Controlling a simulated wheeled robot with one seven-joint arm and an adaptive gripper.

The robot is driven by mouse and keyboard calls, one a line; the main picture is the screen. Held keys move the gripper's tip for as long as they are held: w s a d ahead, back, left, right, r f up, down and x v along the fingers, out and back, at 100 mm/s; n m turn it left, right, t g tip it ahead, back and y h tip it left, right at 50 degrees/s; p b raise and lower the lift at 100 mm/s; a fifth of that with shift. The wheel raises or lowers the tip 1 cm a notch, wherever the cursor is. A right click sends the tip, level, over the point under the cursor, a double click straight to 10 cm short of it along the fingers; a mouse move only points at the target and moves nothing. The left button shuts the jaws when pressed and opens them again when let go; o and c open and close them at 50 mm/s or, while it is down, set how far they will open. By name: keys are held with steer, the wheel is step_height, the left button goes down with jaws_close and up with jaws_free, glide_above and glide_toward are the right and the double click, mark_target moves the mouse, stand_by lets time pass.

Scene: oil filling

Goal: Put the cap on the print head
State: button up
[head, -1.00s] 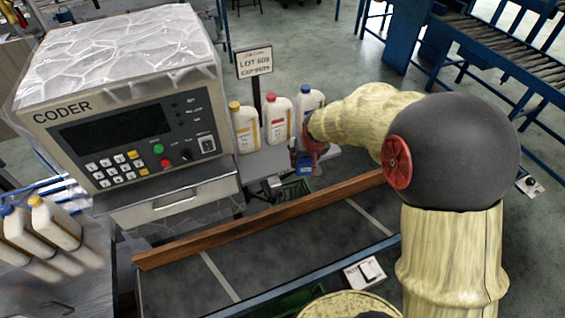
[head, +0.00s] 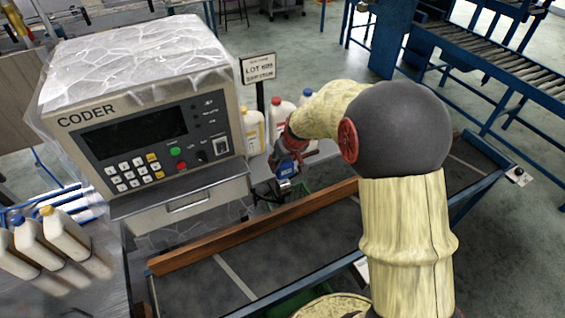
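My arm reaches from the right toward the coder (head: 150,130), a grey cabinet with a dark screen and keypad. My gripper (head: 287,160) is a small reddish shape just right of the coder, above the wooden rail. A small blue object with a pale face (head: 286,171) shows at the gripper's tips. It may be the print head or a part of it; I cannot tell whether the gripper holds it or is only in front of it. I cannot make out a cap for the print head. The fingers are too small and covered to read.
The wooden rail (head: 255,232) runs along the dark conveyor (head: 290,255). Jugs with red (head: 279,116) and blue caps stand behind my gripper, near a lot sign (head: 258,68). More jugs (head: 42,245) stand at the left. A roller conveyor (head: 490,70) is at the back right.

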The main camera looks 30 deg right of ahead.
steer(key=b, duration=0.3)
glide_above(283, 180)
steer(key=shift+f, duration=2.25)
step_height(283, 180, down, 6)
steer(key=b, duration=0.4)
steer(key=shift+r+b, duration=0.1)
steer(key=shift+b, duration=0.3)
steer(key=shift+b, duration=0.35)
steer(key=o, duration=1.2)
steer(key=v, duration=1.2)
